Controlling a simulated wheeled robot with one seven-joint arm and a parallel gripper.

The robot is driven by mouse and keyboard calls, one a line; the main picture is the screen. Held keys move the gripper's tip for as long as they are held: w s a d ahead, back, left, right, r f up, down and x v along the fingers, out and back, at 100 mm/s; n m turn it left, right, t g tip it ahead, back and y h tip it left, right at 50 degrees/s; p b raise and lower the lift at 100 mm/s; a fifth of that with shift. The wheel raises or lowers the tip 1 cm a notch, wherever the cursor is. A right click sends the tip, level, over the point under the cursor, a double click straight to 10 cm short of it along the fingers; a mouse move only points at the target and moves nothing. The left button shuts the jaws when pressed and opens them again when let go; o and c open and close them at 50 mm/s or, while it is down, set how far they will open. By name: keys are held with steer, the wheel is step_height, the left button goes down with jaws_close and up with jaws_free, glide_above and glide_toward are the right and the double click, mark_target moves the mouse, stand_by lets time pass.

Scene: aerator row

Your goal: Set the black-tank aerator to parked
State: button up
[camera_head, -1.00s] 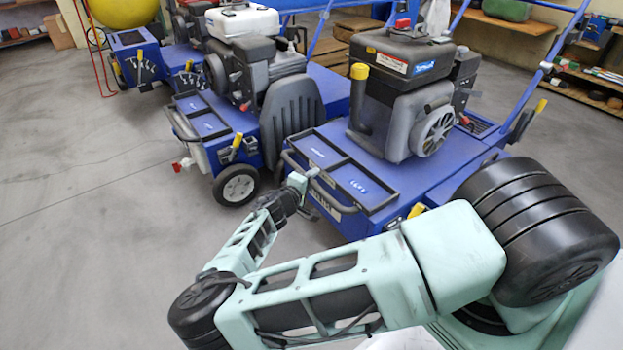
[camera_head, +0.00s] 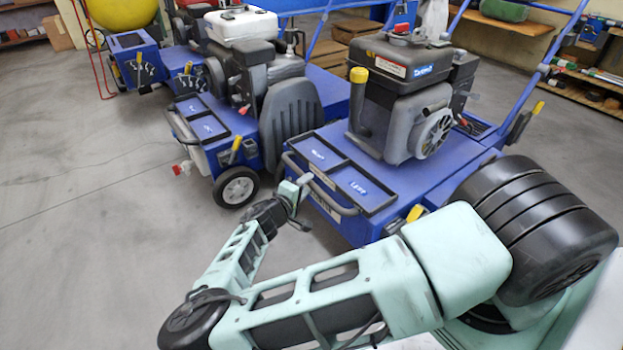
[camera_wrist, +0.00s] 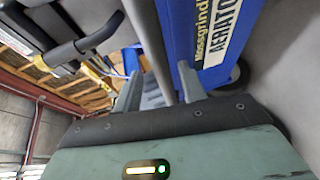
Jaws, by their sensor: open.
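The black-tank aerator (camera_head: 400,100) is the nearest blue machine, right of centre in the head view, with a black engine and tank on a blue deck. A yellow handle (camera_head: 415,213) shows low on its near side, partly behind my arm. Another yellow-tipped lever (camera_head: 538,107) is at its far right. My gripper (camera_head: 291,190) is at the deck's front left corner, by the dark front rail (camera_head: 318,186). In the wrist view my gripper (camera_wrist: 160,88) is open, with a grey bar (camera_wrist: 150,40) running beyond and between the fingers. A blue panel lettered "AERATOR" (camera_wrist: 210,35) is right.
A white-tank aerator (camera_head: 240,24) stands just left, with a yellow lever (camera_head: 235,145) and small wheel (camera_head: 236,187). Another blue machine (camera_head: 133,60) is farther left. Shelves (camera_head: 590,80) stand at right. The grey floor (camera_head: 80,200) at left is clear.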

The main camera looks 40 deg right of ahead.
steer(key=p+v, duration=0.3)
steer(key=v, duration=1)
steer(key=shift+r, duration=0.1)
